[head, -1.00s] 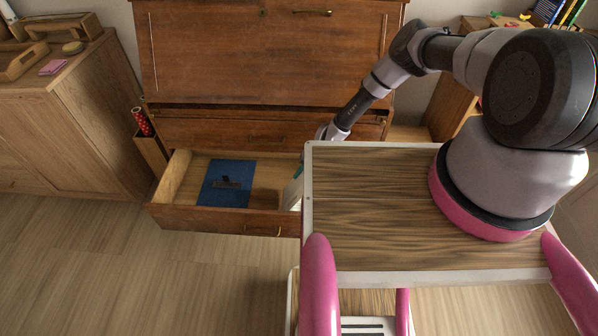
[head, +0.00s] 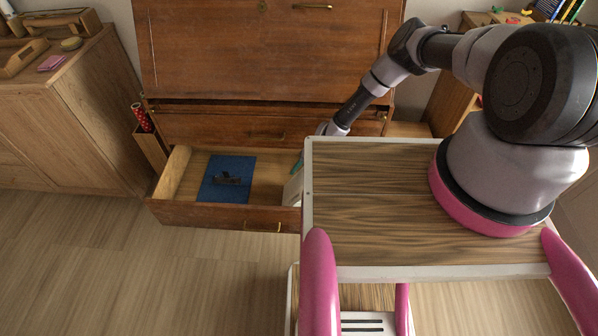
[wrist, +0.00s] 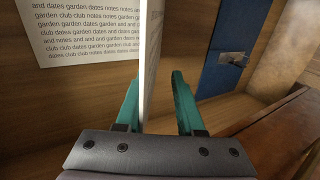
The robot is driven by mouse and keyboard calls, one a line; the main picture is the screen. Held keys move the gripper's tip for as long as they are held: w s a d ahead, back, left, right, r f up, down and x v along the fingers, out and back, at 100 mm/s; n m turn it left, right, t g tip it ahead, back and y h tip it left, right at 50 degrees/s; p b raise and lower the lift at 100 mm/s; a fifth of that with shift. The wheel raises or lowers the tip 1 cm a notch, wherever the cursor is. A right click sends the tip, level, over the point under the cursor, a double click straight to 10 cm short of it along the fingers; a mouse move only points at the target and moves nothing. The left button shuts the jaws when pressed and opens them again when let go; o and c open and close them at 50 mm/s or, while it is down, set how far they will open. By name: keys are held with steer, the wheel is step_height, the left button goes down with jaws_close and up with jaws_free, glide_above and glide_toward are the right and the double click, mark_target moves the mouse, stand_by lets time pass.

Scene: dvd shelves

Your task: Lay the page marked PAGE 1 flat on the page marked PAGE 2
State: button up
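In the wrist view my gripper (wrist: 158,76) has two teal fingers standing apart. A thin white sheet (wrist: 149,70) stands edge-on between them, close to the left finger, with a clear gap to the right finger. Faint print shows on its right face; I cannot read a page mark on it. Another white page (wrist: 88,30) with several lines of dark text lies at the upper left on a wooden surface; its top is cut off, so no page mark shows. In the head view my gripper is mostly hidden behind my own top plate.
An open wooden drawer (head: 222,215) juts from the brown desk (head: 270,50). In it lies a blue flat item (head: 212,190) with a dark metal piece (head: 228,179) on it, also seen in the wrist view (wrist: 228,75). The floor in front at left is clear.

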steer(key=v, duration=1)
steer(key=shift+d+r, duration=0.25)
steer(key=shift+r, duration=0.1)
stand_by(0.4)
